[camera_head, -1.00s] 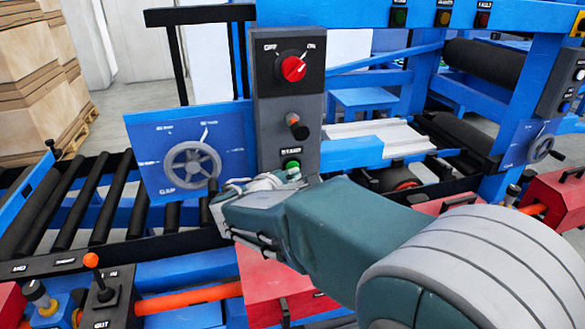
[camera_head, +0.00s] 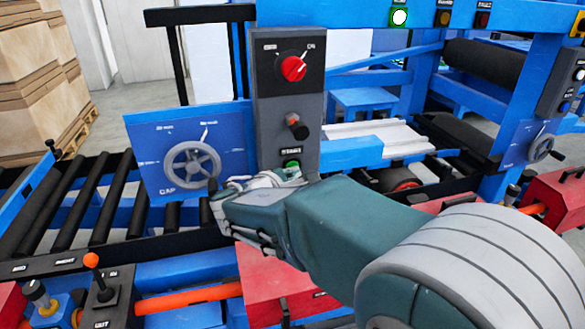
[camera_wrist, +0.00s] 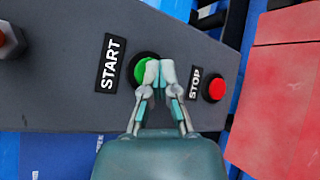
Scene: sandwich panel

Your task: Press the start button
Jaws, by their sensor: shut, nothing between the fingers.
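The green start button (camera_wrist: 143,72) sits on the grey control panel (camera_wrist: 60,75), next to a START label (camera_wrist: 111,62). My gripper (camera_wrist: 160,68) is shut and empty, with its fingertips over the right part of the green button in the wrist view. They look in contact with it, but the exact depth cannot be told. In the head view the green button (camera_head: 293,164) shows just above my gripper (camera_head: 287,178), low on the upright panel (camera_head: 262,120). A green lamp (camera_head: 400,17) on the blue beam is lit bright.
A red stop button (camera_wrist: 214,88) sits close to the right of my fingertips in the wrist view. A gap handwheel (camera_head: 193,165) stands to the left.

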